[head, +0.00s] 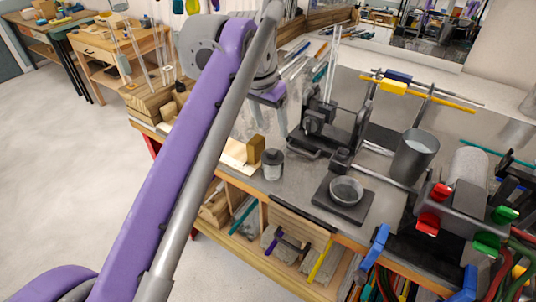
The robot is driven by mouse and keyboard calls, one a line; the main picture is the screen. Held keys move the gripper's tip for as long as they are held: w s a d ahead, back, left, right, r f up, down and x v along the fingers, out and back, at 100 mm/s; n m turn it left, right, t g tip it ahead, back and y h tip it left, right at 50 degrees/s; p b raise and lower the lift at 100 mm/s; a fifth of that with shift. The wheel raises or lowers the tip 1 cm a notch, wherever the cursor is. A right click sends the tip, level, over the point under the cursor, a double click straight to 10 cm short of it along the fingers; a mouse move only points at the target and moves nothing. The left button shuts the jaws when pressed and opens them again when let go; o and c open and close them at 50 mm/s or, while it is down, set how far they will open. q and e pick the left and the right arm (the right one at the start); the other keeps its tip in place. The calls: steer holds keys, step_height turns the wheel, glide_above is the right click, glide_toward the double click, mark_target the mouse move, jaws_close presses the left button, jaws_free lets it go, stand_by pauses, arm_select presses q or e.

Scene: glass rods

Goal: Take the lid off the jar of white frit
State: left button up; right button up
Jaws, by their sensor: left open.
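A small jar (273,171) with a dark lid (273,155) stands upright near the front edge of the grey bench top; it appears to be the jar of white frit. The lid sits on the jar. My left arm crosses the picture from the lower left, and its left gripper (266,108) hangs above and behind the jar in the picture, apart from it. The left gripper is open, and I see nothing between its fingers. My right gripper is not in view.
A wooden block with a pale card (241,153) stands just left of the jar. A metal dish (346,190) on a dark plate is to the right. Behind are a black clamp fixture (325,122), upright glass rods and a grey cup (414,157). Shelves lie below the bench edge.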

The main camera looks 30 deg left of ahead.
mark_target(273, 150)
arm_select(q)
steer(key=x, duration=0.4)
steer(key=shift+a+f, duration=0.25)
steer(key=shift+a, duration=0.1)
steer(key=shift+w+f, duration=0.15)
steer(key=shift+f, duration=0.4)
steer(key=x, duration=0.5)
steer(key=shift+a, duration=0.3)
steer(key=shift+c, duration=0.3)
jaws_close()
